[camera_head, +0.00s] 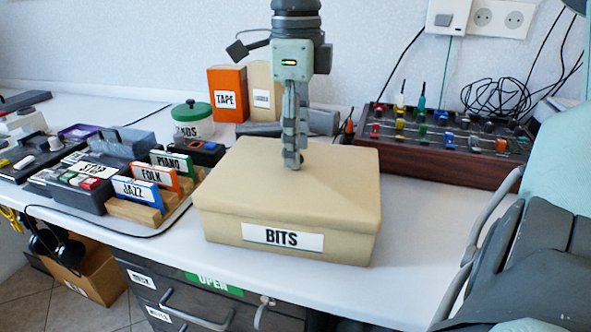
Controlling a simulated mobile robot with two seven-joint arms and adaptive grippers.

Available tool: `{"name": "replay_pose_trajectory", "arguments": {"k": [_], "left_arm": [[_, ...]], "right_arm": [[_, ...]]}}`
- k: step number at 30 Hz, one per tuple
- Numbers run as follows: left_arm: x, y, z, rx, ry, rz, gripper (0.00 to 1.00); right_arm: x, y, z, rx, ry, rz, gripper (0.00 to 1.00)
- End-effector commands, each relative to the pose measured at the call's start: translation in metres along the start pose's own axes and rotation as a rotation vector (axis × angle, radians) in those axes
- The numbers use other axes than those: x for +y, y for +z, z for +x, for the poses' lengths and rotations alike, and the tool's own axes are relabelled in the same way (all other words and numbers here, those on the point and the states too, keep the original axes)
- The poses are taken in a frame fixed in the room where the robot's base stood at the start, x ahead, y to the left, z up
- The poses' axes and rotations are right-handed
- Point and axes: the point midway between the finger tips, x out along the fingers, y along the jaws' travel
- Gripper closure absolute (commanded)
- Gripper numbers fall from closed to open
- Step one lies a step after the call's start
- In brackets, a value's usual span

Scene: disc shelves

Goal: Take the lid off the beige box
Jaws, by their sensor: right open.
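The beige box (220,226) stands on the white worktop with a "BITS" label on its front. Its lid (330,190) sits on top and appears closed all round. My right gripper (293,164) points straight down from above, with its fingertips at or just above the rear middle of the lid. The fingers are seen nearly edge-on and nothing shows between them. Whether they touch the lid I cannot tell. Any handle there is hidden by the fingers. My left gripper is not in view.
Left of the box are a wooden rack (140,212) with labelled cards and a green-lidded jar (193,120). An orange "TAPE" box (228,94) stands behind. A mixer-like panel (440,170) is at back right. Worktop right of the box is clear.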

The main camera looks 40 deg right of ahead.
Motion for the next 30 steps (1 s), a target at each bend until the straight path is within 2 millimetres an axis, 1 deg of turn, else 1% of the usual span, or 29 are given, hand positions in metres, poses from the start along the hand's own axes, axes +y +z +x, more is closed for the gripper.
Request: {"name": "replay_pose_trajectory", "arguments": {"k": [1, 3, 10, 11, 21, 22, 30], "left_arm": [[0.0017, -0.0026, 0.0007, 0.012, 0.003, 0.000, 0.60], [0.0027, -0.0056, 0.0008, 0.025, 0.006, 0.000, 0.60], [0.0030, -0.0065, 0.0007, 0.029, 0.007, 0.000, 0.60], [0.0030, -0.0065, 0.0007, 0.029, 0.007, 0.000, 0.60], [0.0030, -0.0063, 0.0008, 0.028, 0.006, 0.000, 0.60], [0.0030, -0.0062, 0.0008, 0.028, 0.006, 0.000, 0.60], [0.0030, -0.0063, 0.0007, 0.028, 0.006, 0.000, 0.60]], "right_arm": [[0.0005, -0.0001, 0.0070, 0.000, 0.003, 0.000, 0.54], [0.0002, 0.0001, 0.0116, -0.002, 0.000, 0.000, 0.54], [0.0000, 0.0002, 0.0131, -0.002, -0.001, 0.000, 0.54], [0.0000, 0.0002, 0.0130, -0.002, -0.001, 0.000, 0.56], [-0.0001, 0.0002, 0.0128, -0.002, -0.001, 0.001, 0.98], [-0.0001, 0.0002, 0.0127, -0.002, -0.001, 0.001, 1.00], [-0.0002, 0.0003, 0.0123, -0.003, -0.001, 0.001, 1.00]]}}
